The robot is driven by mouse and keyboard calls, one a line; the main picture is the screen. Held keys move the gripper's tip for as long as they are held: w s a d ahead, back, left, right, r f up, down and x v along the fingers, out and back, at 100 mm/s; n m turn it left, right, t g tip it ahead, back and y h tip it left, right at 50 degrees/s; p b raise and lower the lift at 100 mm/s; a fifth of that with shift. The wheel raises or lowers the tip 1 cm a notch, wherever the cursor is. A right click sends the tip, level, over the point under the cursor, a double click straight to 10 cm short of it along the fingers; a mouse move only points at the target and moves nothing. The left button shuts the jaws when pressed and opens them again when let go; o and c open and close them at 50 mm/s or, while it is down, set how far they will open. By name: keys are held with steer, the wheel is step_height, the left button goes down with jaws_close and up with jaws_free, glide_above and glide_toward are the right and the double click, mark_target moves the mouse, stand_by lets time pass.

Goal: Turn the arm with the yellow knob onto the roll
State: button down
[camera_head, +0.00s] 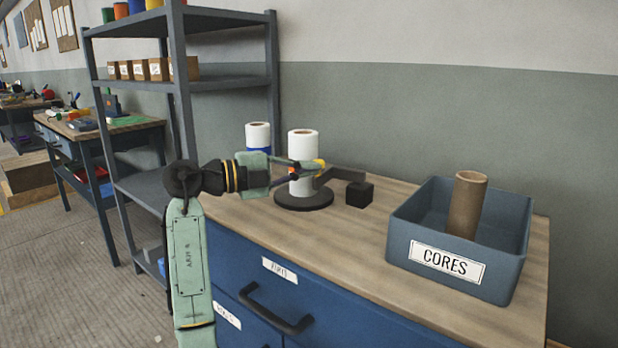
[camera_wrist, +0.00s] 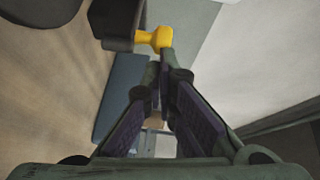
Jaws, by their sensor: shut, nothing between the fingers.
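A white roll (camera_head: 303,148) stands upright on a dark round base (camera_head: 303,198) on the workbench. Right of it a dark arm (camera_head: 335,174) runs from a black block (camera_head: 359,193) toward the roll, with a yellow knob (camera_head: 320,164) at its end. The knob (camera_wrist: 154,39) and the dark arm (camera_wrist: 117,20) also show at the top of the wrist view. My gripper (camera_head: 308,170) is shut and empty in front of the roll. In the wrist view its fingertips (camera_wrist: 163,62) are beside the knob; I cannot tell whether they touch. I cannot tell whether the arm touches the roll.
A blue-grey bin (camera_head: 405,240) labelled CORES holds a brown tube (camera_head: 467,206) at the right of the workbench (camera_head: 350,243). A second white roll (camera_head: 258,137) stands behind at the left. A grey shelf rack (camera_head: 181,90) rises on the left. The bench front is clear.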

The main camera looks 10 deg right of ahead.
steer(key=shift+w+a, duration=0.15)
steer(key=shift+w, duration=0.7)
